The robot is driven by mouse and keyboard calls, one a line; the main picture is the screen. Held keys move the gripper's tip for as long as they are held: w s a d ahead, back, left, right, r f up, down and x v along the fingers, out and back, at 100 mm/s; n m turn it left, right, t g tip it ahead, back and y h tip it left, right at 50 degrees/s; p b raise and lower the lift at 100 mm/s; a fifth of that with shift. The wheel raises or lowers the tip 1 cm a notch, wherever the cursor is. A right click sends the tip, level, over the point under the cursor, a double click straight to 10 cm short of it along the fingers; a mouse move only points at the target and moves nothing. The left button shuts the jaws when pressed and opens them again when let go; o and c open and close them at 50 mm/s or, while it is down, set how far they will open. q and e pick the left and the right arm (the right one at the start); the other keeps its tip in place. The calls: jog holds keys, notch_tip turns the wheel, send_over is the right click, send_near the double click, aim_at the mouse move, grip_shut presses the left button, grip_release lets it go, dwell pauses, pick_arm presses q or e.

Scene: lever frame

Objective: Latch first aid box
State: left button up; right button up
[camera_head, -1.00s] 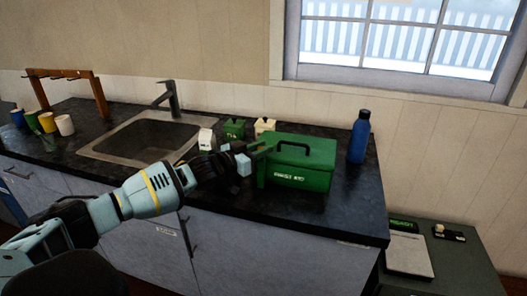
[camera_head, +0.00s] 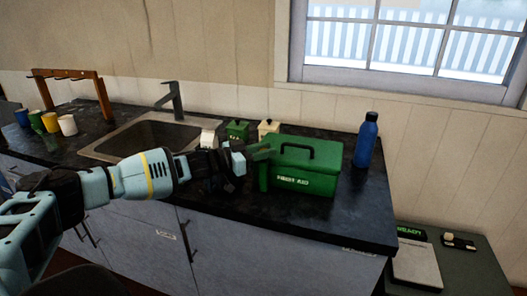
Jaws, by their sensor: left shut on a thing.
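The green first aid box (camera_head: 312,180) stands on the dark counter with a black handle on its lid and white lettering on its front. The lid looks down, but I cannot see whether it is fully closed. My left gripper (camera_head: 261,153) is at the upper left end of the box, shut on a green part there that looks like its latch (camera_head: 264,176). The fingers partly hide where they hold it. My right gripper is not in view.
A blue bottle (camera_head: 367,140) stands right of the box. Green (camera_head: 237,131) and cream (camera_head: 268,128) canisters stand behind the gripper. A sink (camera_head: 150,136), cups and a wooden rack (camera_head: 100,95) are left. The counter in front of the box is clear.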

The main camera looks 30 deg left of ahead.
pick_arm(q)
jog(key=shift+r, duration=0.2)
jog(key=o, duration=0.9)
jog(key=shift+w, duration=0.1)
jog(key=shift+o, duration=0.2)
jog(key=shift+f, duration=0.15)
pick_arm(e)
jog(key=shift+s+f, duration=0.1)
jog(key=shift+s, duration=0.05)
pick_arm(q)
jog(key=shift+s+a+f, duration=0.1)
jog(key=shift+s+a, duration=0.2)
jog(key=shift+s, duration=0.2)
jog(key=v, duration=0.6)
jog(key=shift+s+a, duration=0.15)
jog(key=shift+s, duration=0.15)
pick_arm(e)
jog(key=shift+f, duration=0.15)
